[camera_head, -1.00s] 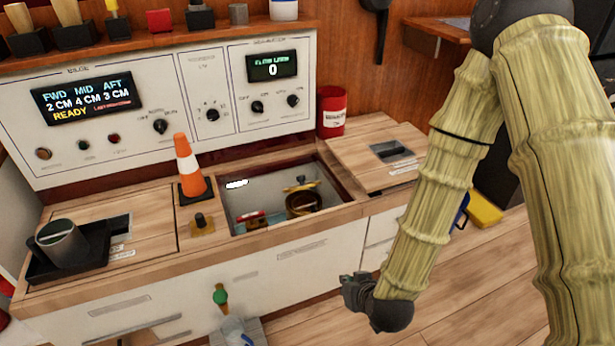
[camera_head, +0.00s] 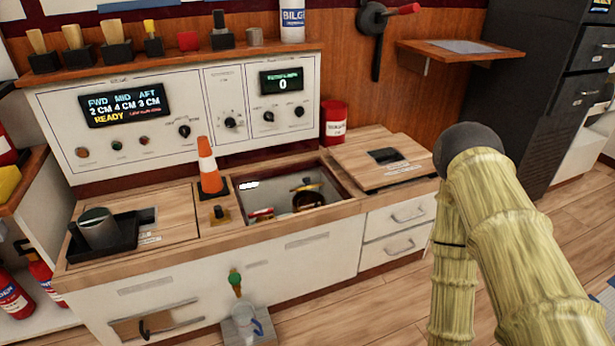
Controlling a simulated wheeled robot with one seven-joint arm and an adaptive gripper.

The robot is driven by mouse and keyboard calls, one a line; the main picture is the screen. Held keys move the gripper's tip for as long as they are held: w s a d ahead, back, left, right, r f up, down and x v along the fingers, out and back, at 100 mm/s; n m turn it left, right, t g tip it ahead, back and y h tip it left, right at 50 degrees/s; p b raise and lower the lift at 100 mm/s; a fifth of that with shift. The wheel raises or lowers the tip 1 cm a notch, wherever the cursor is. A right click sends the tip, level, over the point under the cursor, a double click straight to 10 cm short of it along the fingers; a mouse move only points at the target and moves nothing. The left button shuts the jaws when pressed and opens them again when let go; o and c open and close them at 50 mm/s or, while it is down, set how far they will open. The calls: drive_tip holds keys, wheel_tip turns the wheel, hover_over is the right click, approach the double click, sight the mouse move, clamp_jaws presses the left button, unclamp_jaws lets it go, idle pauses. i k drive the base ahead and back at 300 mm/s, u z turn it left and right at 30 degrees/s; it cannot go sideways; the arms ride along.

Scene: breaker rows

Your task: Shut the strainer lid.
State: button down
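The open bay (camera_head: 338,208) in the middle of the wooden counter holds a dark, brass-coloured round strainer body (camera_head: 307,201). A small brass-coloured piece (camera_head: 303,186) shows above its far side; it may be the strainer lid, but it is too small to tell. The bay's near edge hides the lower part of the strainer. My arm is at the right, pointing down, well apart from the bay. My gripper is out of the picture, so what its fingers do cannot be seen.
A traffic cone (camera_head: 208,168) stands left of the bay. A wooden hatch panel (camera_head: 360,166) lies to its right. A red can (camera_head: 334,122) stands behind.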

sight(306, 179)
drive_tip(key=z, duration=0.7)
drive_tip(key=i, duration=0.7)
drive_tip(key=u, duration=0.6)
